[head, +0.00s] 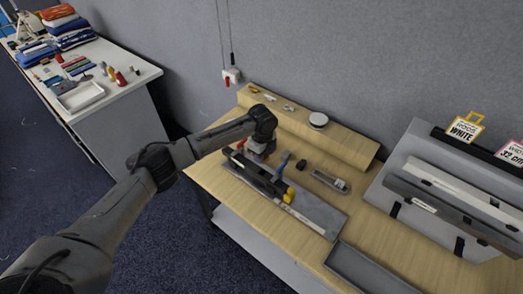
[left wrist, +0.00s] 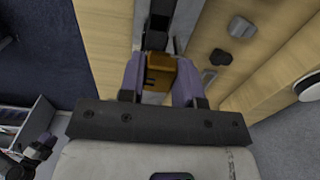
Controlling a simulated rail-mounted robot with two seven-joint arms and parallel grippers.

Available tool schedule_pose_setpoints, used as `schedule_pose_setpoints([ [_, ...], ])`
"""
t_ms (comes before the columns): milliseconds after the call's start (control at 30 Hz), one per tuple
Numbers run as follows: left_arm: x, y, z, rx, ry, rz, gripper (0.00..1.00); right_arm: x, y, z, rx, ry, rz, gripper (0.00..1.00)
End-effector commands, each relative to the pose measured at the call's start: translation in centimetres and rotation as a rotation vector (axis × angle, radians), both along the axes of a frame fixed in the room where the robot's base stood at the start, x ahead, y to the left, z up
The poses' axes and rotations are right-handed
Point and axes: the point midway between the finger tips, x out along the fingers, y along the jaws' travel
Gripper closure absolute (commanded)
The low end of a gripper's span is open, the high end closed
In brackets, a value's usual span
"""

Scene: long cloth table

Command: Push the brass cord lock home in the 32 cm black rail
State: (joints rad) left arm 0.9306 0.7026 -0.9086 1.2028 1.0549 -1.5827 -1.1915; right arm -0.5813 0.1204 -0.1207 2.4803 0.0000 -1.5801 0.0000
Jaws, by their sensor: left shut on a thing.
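The black rail (head: 262,179) lies on a grey mat (head: 318,218) on the wooden table. A yellow piece (head: 289,195) sits at its near right end. How deep the lock sits in the rail cannot be told.
A blue-handled tool (head: 283,163), a small dark piece (head: 301,165) and a grey tool tray (head: 330,181) lie beside the rail. A raised wooden shelf (head: 344,145) runs behind. An empty grey tray (head: 365,272) is at the front, and a rail rack (head: 410,160) stands right.

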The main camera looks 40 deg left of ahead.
Motion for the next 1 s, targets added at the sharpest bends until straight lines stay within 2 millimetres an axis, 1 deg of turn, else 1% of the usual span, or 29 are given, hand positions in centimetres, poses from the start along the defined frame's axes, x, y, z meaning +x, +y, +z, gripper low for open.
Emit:
schedule_pose_setpoints([
  [467,0.0,0.2,-0.1,0.000,-0.001,-0.017,0.92,0.1,-0.2,0.2,-0.005,-0.001,0.003,0.57],
  [767,0.0,0.4,0.1,0.003,0.000,-0.017,0.92,0.1,0.0,1.2,0.002,-0.001,-0.003,0.57],
  [1000,0.0,0.4,-2.0,0.001,0.000,-0.017,0.92,0.1,0.1,0.1,0.005,-0.001,-0.005,0.57],
])
